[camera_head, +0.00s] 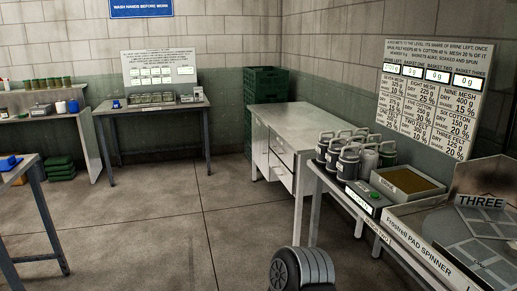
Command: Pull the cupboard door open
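A pale grey cupboard bench (296,125) stands against the right wall, near the middle of the camera_head view. Its front faces left and shows two stacked drawer fronts (281,160). A plain panel (260,148) beside them, toward the back, looks like the cupboard door. It appears flush with the front, but its handle and edges are too small to make out. Neither of my grippers shows in the view. A rounded black and grey part, apparently of my own arm, rises at the bottom edge, well in front of the cupboard.
A near right bench (328,186) holds several lidded jars (347,160), a brine tray (408,184) and a pad spinner (480,240). Green crates (266,85) stand behind the cupboard. A table (152,109) stands at the back. The floor (185,220) left of the cupboard is clear.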

